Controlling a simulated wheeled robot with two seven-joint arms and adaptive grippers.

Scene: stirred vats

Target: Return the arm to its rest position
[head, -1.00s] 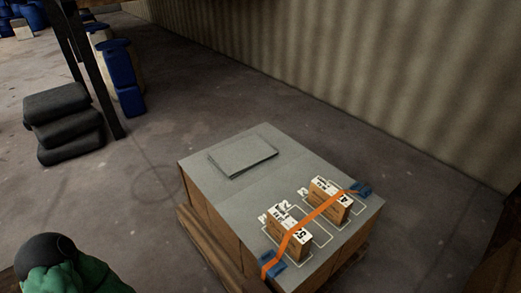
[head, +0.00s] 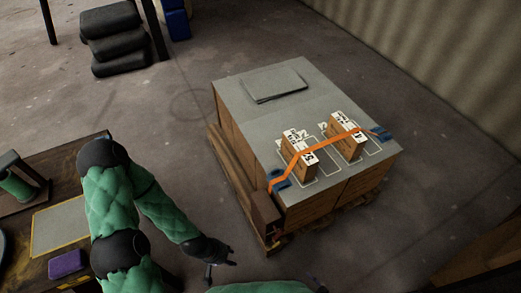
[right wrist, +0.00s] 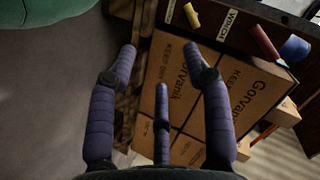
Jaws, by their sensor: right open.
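My left arm, in a green padded sleeve with black joints, reaches in from the left in the head view. Its dark gripper (head: 221,272) is empty, with fingers spread, left of the pallet load's near corner. My right arm's green sleeve shows only at the bottom edge of the head view. In the right wrist view my right gripper (right wrist: 160,55) has its fingers apart and nothing between them. Brown cartons (right wrist: 216,95) lie beyond its fingers. I cannot tell the gap between them.
The carton stack (head: 340,190) stands on a pallet under a grey top sheet (head: 235,90), with two small boxes under an orange strap (head: 308,152). A workbench (head: 60,165) is left. In the right wrist view, a panel marked WINCH (right wrist: 226,25) has coloured handles.

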